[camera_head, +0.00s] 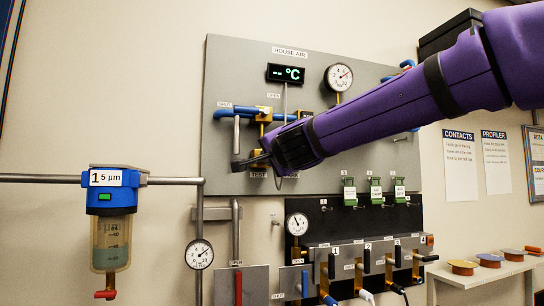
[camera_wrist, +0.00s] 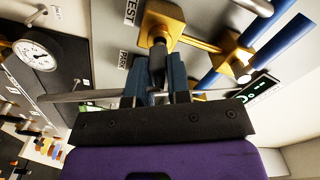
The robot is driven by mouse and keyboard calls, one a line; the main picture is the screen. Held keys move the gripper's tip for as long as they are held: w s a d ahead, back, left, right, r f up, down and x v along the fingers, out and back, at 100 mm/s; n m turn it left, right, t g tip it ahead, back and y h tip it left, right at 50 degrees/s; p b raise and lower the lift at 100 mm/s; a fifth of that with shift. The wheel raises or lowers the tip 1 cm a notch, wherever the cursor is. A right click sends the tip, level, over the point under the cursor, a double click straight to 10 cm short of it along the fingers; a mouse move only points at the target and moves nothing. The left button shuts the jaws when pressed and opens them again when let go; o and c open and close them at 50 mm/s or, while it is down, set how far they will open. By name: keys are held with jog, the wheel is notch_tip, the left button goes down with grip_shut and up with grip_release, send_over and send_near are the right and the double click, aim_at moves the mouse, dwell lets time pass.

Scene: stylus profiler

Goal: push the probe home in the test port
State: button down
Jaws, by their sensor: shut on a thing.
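My gripper (camera_wrist: 158,82) is shut on the black probe (camera_wrist: 157,62), whose body shows between the two dark blue fingers in the wrist view. The probe's far end meets the brass test port (camera_wrist: 160,22), beside the TEST label (camera_wrist: 130,12). The probe looks roughly in line with the port. How deep it sits in the port I cannot tell. In the head view my gripper (camera_head: 254,160) is at the panel, and the purple arm hides part of the port area. The temperature display (camera_head: 290,73) shows dashes before °C.
Brass fittings (camera_wrist: 236,62) and blue pipes lie close by. A grey lever handle (camera_head: 237,134) hangs just left of my gripper. A round gauge (camera_head: 339,77) is above right. A filter bowl (camera_head: 111,230) hangs at the left. Black-handled valves line the lower panel.

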jog(key=shift+x, duration=0.9)
jog(key=c, duration=1)
grip_release()
jog(key=shift+c, duration=0.2)
jog(key=shift+c, duration=0.2)
jog(key=shift+s, duration=0.15)
jog(key=shift+s+d, duration=0.1)
jog(key=shift+s, duration=0.2)
jog(key=v, duration=0.6)
jog(key=shift+s, duration=0.2)
jog(key=v, duration=1)
jog(key=shift+s, duration=0.3)
